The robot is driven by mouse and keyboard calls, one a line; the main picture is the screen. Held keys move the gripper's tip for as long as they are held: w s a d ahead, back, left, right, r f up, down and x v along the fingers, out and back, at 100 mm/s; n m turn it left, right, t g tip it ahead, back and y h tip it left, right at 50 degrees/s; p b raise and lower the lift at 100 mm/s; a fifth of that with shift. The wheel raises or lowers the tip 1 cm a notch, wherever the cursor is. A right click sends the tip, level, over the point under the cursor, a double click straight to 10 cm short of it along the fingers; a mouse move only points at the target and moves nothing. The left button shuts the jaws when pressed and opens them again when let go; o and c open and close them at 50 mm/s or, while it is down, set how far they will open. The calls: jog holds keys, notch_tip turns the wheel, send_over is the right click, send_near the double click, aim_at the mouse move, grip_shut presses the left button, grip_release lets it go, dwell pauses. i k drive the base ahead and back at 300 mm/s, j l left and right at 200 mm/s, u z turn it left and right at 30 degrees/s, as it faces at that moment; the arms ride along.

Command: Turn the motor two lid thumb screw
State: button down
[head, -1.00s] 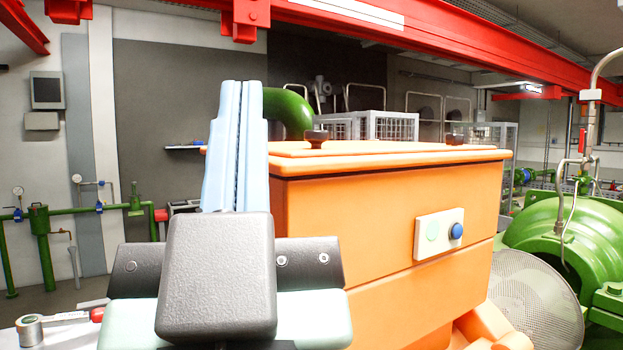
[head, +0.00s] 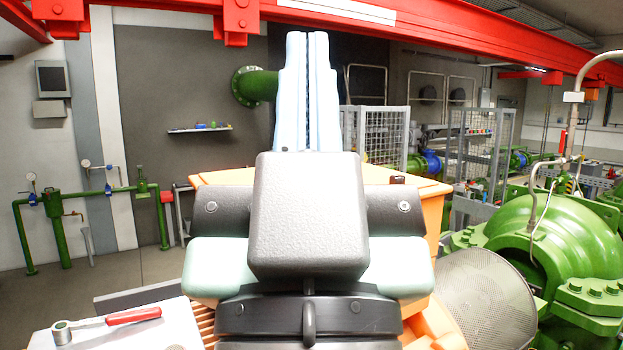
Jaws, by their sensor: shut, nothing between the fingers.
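My gripper (head: 307,36) stands in the middle of the head view, its pale blue fingers upright and together, with nothing between them. The orange case lid (head: 420,183) is behind my gripper and wrist and shows only at both sides. One small dark thumb screw (head: 397,180) shows on the right part of the lid, just right of my wrist and apart from the fingers. Any other screw on the lid is hidden behind my gripper. I see no label telling which motor this is.
A wrench with a red handle (head: 133,316) lies on a pale bench top at lower left. A green pump casing (head: 545,240) and a mesh guard (head: 485,300) stand at right. Wire cages (head: 375,135) are behind the case, and a red beam (head: 420,32) crosses above.

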aim_at(395, 179)
jog(key=i+l+z, duration=0.35)
jog(key=i+z, duration=0.2)
jog(key=z, duration=0.2)
